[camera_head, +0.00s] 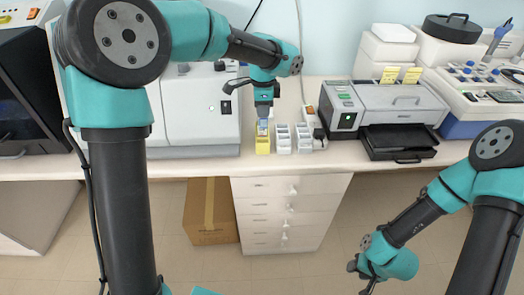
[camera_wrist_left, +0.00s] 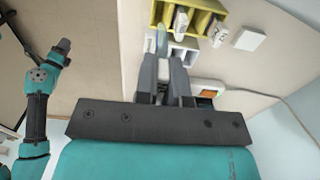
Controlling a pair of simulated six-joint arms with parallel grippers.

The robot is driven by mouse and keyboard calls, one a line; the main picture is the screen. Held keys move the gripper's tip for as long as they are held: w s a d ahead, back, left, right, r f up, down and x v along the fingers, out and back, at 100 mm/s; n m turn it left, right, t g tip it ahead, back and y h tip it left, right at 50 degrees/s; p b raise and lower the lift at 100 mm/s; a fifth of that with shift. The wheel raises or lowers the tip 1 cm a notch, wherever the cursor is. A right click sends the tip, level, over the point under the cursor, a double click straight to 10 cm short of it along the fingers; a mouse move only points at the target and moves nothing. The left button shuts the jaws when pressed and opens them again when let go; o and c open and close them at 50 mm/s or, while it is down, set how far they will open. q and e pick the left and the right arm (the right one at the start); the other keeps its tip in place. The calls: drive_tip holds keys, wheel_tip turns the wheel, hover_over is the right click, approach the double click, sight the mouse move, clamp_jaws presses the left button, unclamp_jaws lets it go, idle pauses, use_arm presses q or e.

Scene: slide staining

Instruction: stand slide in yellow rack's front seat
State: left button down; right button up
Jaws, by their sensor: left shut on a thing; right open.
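The yellow rack (camera_head: 262,146) stands near the front edge of the counter, at the left end of a row with white racks. It also shows at the top of the left wrist view (camera_wrist_left: 205,6), with pale pieces in it. My left gripper (camera_head: 263,106) is just above the yellow rack, pointing down. In the left wrist view its fingers (camera_wrist_left: 163,72) are shut on a thin pale-blue slide (camera_wrist_left: 162,40), which sticks out past the fingertips beside the rack. Whether the slide touches the rack is unclear. My right gripper (camera_head: 358,268) is open and empty, low at the right, away from the counter.
Two white racks (camera_head: 283,146) (camera_head: 304,146) stand right of the yellow one. A grey and black printer-like machine (camera_head: 395,110) is further right, and a large pale machine (camera_head: 195,115) is at the left. A cardboard box (camera_head: 210,215) and drawers (camera_head: 288,210) are below the counter.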

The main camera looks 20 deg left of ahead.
sight(263, 125)
use_arm(q)
drive_tip(key=shift+f, duration=3.15)
drive_tip(key=shift+f, duration=1.85)
drive_tip(key=shift+f, duration=0.15)
drive_tip(key=c, duration=1.5)
unclamp_jaws()
wheel_tip(263, 125, up, 12)
drive_tip(key=shift+r, duration=0.2)
